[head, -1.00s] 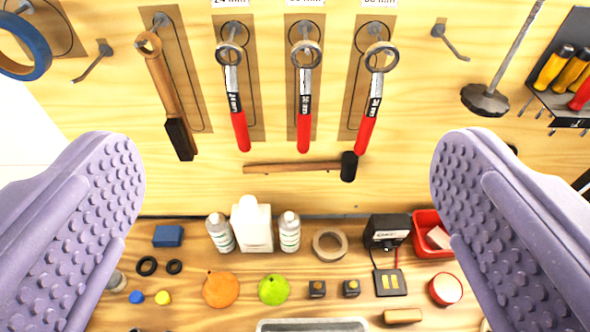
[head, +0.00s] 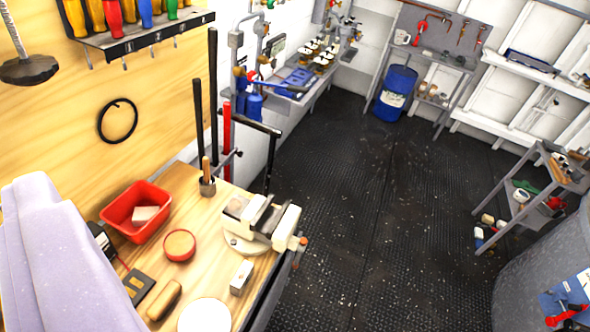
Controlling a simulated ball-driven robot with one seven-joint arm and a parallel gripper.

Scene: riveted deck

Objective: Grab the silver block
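A small silver-white block (head: 242,277) lies on the wooden workbench (head: 215,262), just in front of the cream vise (head: 262,222). I take it for the silver block. Another pale block (head: 145,214) lies inside the red bin (head: 128,203). The other finger is out of view. Nothing is against the visible finger.
A round red-rimmed tin (head: 180,245), a brown wooden piece (head: 164,300) and a white disc (head: 205,316) are near the block. Dark floor (head: 385,190) is open to the right of the bench. A blue drum (head: 396,93) stands far back.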

